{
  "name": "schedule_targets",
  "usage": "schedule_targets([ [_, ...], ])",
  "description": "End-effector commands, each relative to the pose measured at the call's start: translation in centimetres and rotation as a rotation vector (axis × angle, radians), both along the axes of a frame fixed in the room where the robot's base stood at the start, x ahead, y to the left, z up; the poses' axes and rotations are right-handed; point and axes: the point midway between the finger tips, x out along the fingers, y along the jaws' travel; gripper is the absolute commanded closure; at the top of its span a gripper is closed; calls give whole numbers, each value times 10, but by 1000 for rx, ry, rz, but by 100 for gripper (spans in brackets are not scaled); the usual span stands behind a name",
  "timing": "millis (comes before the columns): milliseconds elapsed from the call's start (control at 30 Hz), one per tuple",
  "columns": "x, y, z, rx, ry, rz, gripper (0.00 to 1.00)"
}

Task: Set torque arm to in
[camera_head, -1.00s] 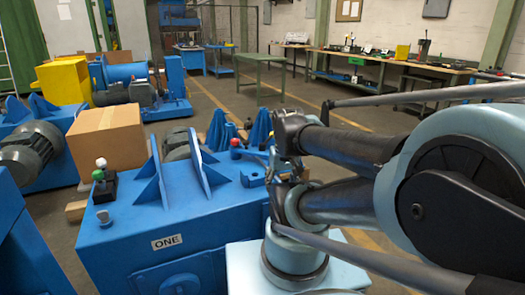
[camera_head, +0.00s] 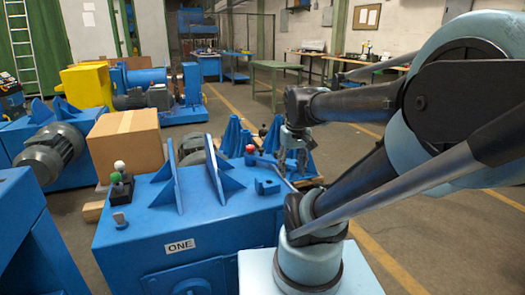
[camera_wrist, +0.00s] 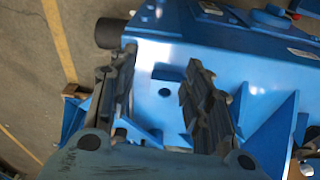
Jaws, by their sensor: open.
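A lever with a red ball knob (camera_head: 250,149) sits on the far part of the blue machine (camera_head: 120,232) marked ONE. I cannot tell for sure whether this lever is the torque arm. My gripper (camera_head: 293,165) points down at the machine's far right end, to the right of the red knob and apart from it. In the wrist view my gripper (camera_wrist: 161,60) is open and empty, its two dark fingers apart above a blue surface (camera_wrist: 165,75) with a dark round hole. A blue curved part with a small reddish piece (camera_wrist: 291,14) shows at the top right corner.
Green and white knobs (camera_head: 117,172) stand at the machine's near left. Upright blue plates (camera_head: 215,172) rise from its top. A cardboard box (camera_head: 124,142) stands behind left. A green table (camera_head: 276,75) stands farther back, with open floor before it.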

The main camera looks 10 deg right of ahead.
Motion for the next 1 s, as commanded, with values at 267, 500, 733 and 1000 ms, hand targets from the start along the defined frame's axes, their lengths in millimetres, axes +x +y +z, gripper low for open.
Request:
schedule_targets([
  [267, 67, 10, 48, -15, 34, 122, 55],
  [500, 129, 21, 77, -25, 63, 227, 55],
  [733, 191, 33, 95, -34, 91, 328, 55],
  [1000, 266, 52, 103, -41, 123, 445, 55],
])
